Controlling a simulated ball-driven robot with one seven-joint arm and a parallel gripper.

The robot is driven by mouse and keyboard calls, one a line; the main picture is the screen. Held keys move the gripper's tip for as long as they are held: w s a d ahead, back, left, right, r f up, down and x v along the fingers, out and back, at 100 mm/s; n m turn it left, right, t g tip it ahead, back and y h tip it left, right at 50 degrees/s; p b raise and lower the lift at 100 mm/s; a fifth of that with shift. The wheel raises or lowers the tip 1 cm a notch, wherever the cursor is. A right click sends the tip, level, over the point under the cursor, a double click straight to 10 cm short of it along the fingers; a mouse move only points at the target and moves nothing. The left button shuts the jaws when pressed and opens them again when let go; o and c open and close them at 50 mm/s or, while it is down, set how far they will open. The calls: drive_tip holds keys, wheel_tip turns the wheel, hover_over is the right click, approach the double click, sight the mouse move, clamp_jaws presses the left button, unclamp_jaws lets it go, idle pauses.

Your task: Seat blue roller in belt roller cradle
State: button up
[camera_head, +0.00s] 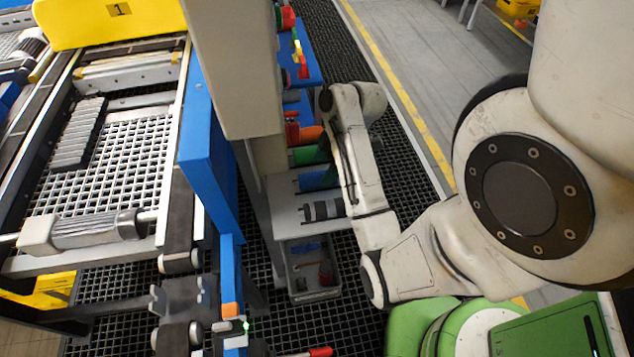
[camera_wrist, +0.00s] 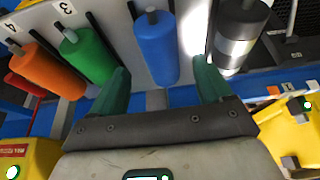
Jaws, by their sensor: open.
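The blue roller (camera_wrist: 157,48) hangs on the white rack in the wrist view, with a grey stub at its upper end. My gripper (camera_wrist: 164,70) is open. Its two green fingers stand on either side of the roller's lower part, with a visible gap on each side; I cannot tell the depth between them. In the head view the blue roller (camera_head: 318,180) shows partly on the rack, behind my arm, and my gripper cannot be made out. A dark bracket (camera_head: 184,297), seemingly the belt roller cradle, sits empty between two short belt ends at lower left.
Green (camera_wrist: 84,55), orange (camera_wrist: 48,70) and black-grey banded (camera_wrist: 238,35) rollers hang beside the blue one. A grey bin (camera_head: 313,285) stands below the rack. A blue post (camera_head: 210,150) and grey column (camera_head: 235,65) stand between rack and conveyor.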

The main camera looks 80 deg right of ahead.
sight(320, 174)
drive_tip(key=shift+p+x, duration=0.3)
drive_tip(key=shift+x, duration=1.65)
drive_tip(key=shift+a, duration=0.1)
drive_tip(key=shift+c, duration=0.3)
drive_tip(key=c, duration=1.3)
